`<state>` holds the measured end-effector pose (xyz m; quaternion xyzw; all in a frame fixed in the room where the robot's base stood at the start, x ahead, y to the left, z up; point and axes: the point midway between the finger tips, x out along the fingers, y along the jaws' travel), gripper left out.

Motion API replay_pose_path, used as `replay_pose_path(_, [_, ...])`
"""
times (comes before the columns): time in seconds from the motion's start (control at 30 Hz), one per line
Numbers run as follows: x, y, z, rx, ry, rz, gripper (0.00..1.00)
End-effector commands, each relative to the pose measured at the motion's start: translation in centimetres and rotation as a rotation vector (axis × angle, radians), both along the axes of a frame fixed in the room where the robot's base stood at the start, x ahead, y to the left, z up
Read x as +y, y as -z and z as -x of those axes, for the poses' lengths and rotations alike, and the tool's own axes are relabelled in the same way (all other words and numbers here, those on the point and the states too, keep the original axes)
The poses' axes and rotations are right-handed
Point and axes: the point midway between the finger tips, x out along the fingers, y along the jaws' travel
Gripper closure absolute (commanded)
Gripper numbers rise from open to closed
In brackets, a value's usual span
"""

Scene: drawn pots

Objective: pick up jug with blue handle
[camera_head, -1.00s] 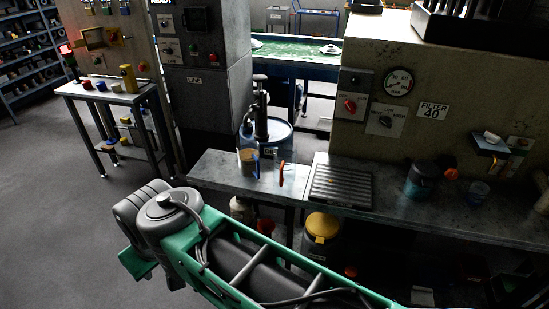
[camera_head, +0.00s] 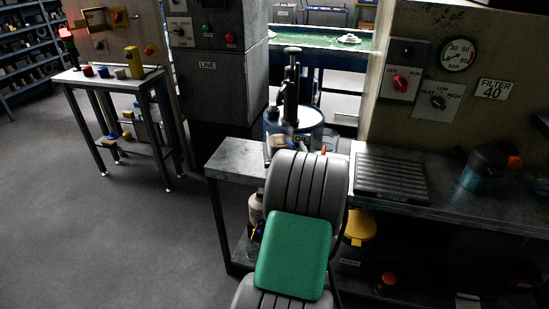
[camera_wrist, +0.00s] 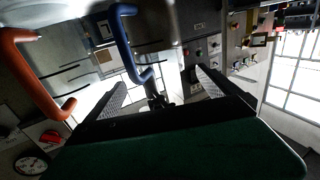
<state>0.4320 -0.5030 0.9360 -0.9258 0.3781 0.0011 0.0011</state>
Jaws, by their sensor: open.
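In the wrist view the blue handle (camera_wrist: 125,42) of the jug comes down from the top edge. Its lower end shows between the two fingertips of my gripper (camera_wrist: 161,77), which is open with nothing between its pads that I can see gripped. I cannot tell how far the handle is from the fingers. In the head view the jug (camera_head: 281,142) stands at the back of the workbench, mostly hidden by my arm. My gripper is hidden there too.
An orange handle (camera_wrist: 32,80) of another vessel is close by, left of the blue one in the wrist view. A ribbed plate (camera_head: 390,178) lies right of my arm. A blue drum (camera_head: 306,118) with a pump stands behind the bench. The floor at left is clear.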

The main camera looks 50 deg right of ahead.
Motion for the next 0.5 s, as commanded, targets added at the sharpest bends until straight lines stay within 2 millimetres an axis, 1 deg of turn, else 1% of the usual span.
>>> replay_pose_path(0.03, [0.0, 2.2, 0.0, 0.001, -0.001, 0.001, 0.0])
replay_pose_path(0.23, [-0.1, 5.7, 0.1, 0.001, 0.002, 0.0, 0.0])
replay_pose_path(0.37, [0.0, 7.0, 0.0, 0.001, 0.001, 0.001, 0.0])
replay_pose_path(0.5, [-0.8, 6.8, -0.8, 0.001, -0.002, 0.001, 0.0])
